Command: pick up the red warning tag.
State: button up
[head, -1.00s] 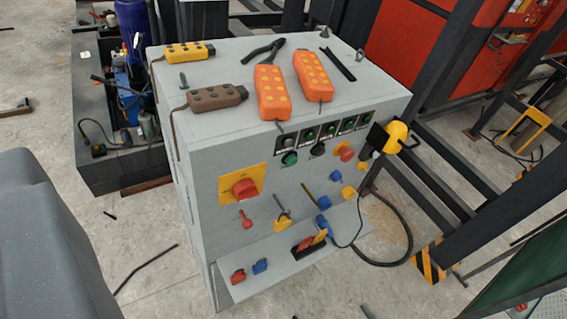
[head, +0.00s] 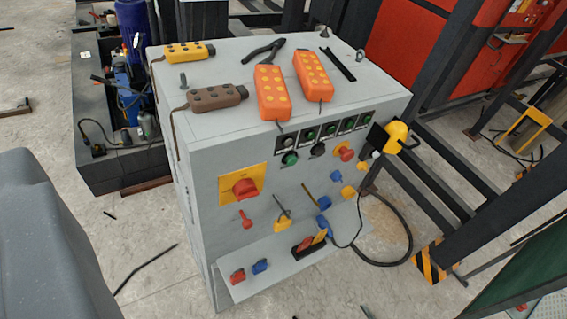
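A grey control cabinet (head: 215,150) stands in the middle of the head view. On its front shelf (head: 280,277), a black holder has a flat red piece (head: 306,243) next to a yellow one (head: 320,236); this red piece may be the warning tag, but no lettering is readable. A small red hanging piece (head: 245,220) is on the front panel below a red rotary switch (head: 245,187). A red padlock-like piece (head: 237,276) sits at the shelf's left end beside a blue one (head: 260,266). My gripper is not in view.
Orange pendants (head: 272,92) and a brown pendant (head: 215,97) lie on the cabinet top with pliers (head: 263,49). A black cable (head: 408,235) loops beside the cabinet's right side. Dark steel frames (head: 440,190) stand right.

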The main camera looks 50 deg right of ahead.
aim_at(306, 243)
jog(key=u, duration=0.75)
jog(key=k, duration=0.5)
jog(key=z, duration=2.5)
